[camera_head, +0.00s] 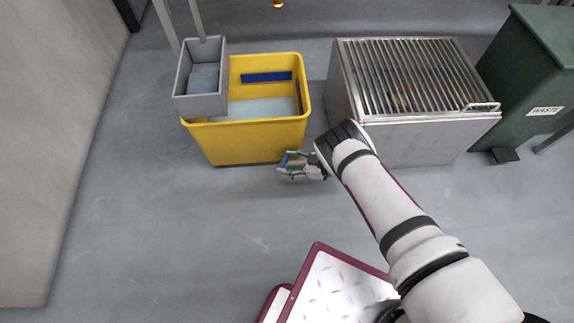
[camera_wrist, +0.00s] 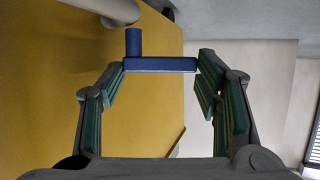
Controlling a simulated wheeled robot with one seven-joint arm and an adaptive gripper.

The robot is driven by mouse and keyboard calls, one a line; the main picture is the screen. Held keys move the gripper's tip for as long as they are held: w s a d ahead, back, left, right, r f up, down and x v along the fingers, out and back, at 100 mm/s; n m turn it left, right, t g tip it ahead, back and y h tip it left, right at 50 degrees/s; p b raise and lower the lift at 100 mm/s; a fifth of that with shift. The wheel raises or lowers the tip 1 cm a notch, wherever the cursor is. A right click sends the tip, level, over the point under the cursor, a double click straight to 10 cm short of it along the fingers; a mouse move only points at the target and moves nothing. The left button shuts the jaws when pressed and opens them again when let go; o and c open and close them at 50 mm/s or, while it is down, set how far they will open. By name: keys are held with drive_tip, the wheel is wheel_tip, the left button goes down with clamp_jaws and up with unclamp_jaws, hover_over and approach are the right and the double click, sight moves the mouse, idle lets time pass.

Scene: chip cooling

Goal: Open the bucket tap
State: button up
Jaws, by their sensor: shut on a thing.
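The yellow bucket (camera_head: 245,149) stands on the floor left of centre, with grey-blue liquid inside. Its blue tap handle shows in the wrist view (camera_wrist: 160,64) as a horizontal bar with a short upright stub at its left end. The handle also shows small and blue near the bucket's lower right side (camera_head: 284,159). My gripper (camera_wrist: 161,70) is shut on the handle, with one green-padded finger at each end of the bar. In the head view my gripper (camera_head: 288,166) is low beside the bucket. The tap's spout is not clearly visible.
A metal grated box (camera_head: 430,139) stands just right of the bucket. A green waste bin (camera_head: 530,75) stands at the far right. The floor in front of the bucket is clear.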

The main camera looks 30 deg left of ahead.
drive_tip(key=shift+w+n+g+b, duration=0.2)
drive_tip(key=shift+n+g+b, duration=0.3)
drive_tip(key=shift+g, duration=0.1)
drive_tip(key=o, duration=1.2)
drive_tip(key=shift+c, duration=0.2)
drive_tip(key=shift+s, duration=0.1)
